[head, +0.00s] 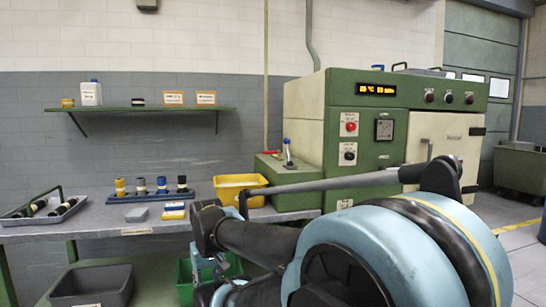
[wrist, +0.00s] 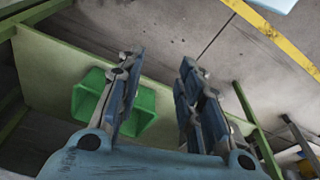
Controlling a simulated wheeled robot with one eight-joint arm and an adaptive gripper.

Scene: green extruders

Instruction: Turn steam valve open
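No part in view is clearly marked as a steam valve. A small upright fitting with a blue top (head: 288,152) stands on a low green box beside the green machine (head: 312,118); I cannot tell whether it is the valve. The machine front carries a red button (head: 350,124) and a dark knob (head: 348,154). My gripper (wrist: 161,62) is open in the wrist view, with nothing between its fingers. In the head view it is low in the middle, partly hidden by my arm, in front of the bench and left of the machine.
The bench (head: 105,229) holds a yellow bin (head: 240,188), a rack with several tools (head: 150,195) and a tray (head: 45,208). A green bin (wrist: 142,106) sits below. A wall shelf (head: 145,109) is above. Open floor lies at the right.

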